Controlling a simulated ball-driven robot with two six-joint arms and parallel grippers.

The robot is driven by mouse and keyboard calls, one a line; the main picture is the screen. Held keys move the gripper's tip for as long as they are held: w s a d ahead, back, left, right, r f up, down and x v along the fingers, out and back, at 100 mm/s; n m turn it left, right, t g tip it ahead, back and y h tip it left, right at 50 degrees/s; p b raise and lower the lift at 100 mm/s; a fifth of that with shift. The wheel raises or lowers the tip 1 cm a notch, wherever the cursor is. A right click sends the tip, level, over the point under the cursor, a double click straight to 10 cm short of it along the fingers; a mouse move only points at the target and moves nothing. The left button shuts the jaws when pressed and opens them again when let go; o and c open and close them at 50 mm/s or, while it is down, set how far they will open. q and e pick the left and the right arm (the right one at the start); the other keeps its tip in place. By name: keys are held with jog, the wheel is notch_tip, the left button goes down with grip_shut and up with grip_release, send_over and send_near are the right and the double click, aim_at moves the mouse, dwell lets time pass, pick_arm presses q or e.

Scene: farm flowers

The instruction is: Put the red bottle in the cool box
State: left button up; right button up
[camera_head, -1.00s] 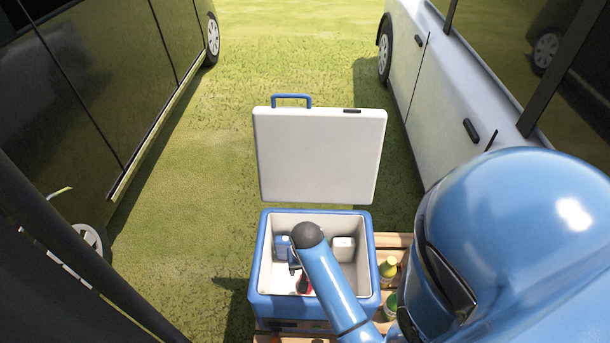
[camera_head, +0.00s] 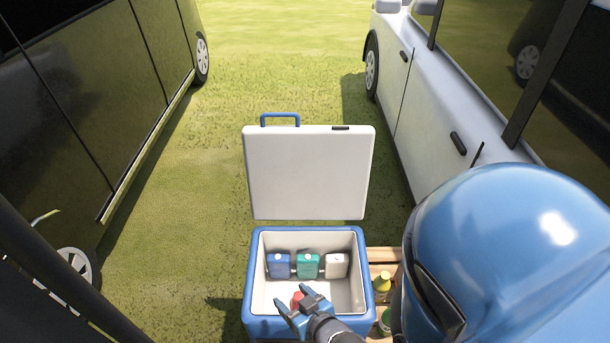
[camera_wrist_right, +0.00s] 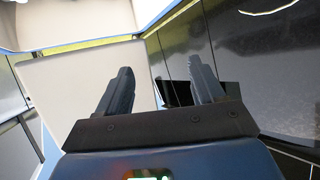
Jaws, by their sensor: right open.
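The cool box (camera_head: 248,290), blue outside with white inner walls, stands open at the lower middle of the head view. Its white lid (camera_head: 308,175) is raised at the back. The red bottle (camera_head: 297,299) shows only as a small red part inside the box near its front, seen beside my gripper's fingers. My right gripper (camera_head: 294,297) is over the front of the box in the head view, open. In the right wrist view its fingers (camera_wrist_right: 160,85) are apart with nothing between them. My left gripper is not in view.
Blue (camera_head: 279,266), green (camera_head: 308,267) and white (camera_head: 336,266) containers stand along the box's back wall. Bottles with yellow (camera_head: 382,282) and green (camera_head: 385,318) parts stand on a wooden pallet (camera_head: 380,256) at right. A dark car (camera_head: 95,110) and a white car (camera_head: 430,110) flank the grass.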

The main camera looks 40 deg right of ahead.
jog(key=s+a+r+n+t, duration=0.1)
jog(key=s+r+t, duration=0.4)
jog(key=r, duration=0.6)
jog(key=shift+s+a+n+y, duration=0.3)
jog(key=shift+s+n+y, duration=0.1)
jog(key=shift+s, duration=0.2)
